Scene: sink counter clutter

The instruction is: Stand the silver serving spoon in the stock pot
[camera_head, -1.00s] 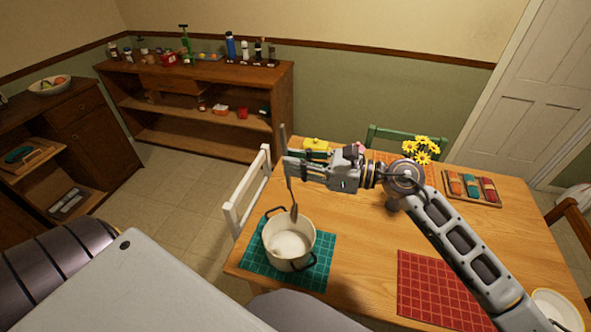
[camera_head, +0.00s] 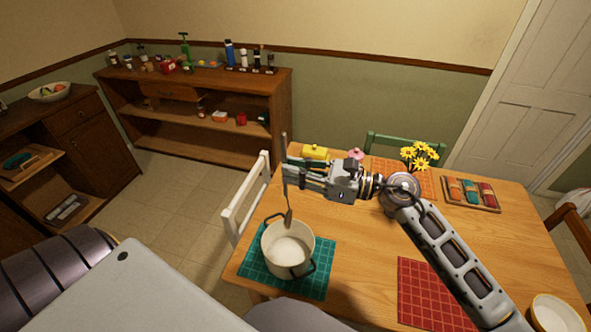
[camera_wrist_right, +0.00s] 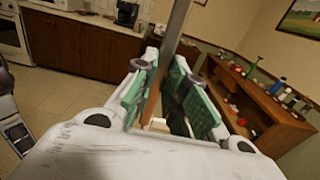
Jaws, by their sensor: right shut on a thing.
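The silver serving spoon (camera_head: 288,215) hangs upright, bowl end down, in my right gripper (camera_head: 287,172). The gripper is shut on its handle, and the handle sticks up above the fingers. In the right wrist view, the handle (camera_wrist_right: 176,28) rises between the green finger pads (camera_wrist_right: 165,95). The cream stock pot (camera_head: 288,262) with dark handles stands on a green mat (camera_head: 318,283) at the table's near left. The spoon's lower end is over the pot's back rim; whether it is below the rim I cannot tell. My left gripper is not in view.
A red mat (camera_head: 430,297) and a white bowl (camera_head: 556,314) lie to the right. A yellow butter dish (camera_head: 315,151), yellow flowers (camera_head: 419,155) and a tray of rolled cloths (camera_head: 470,194) are further back. A white chair (camera_head: 247,200) stands at the left edge.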

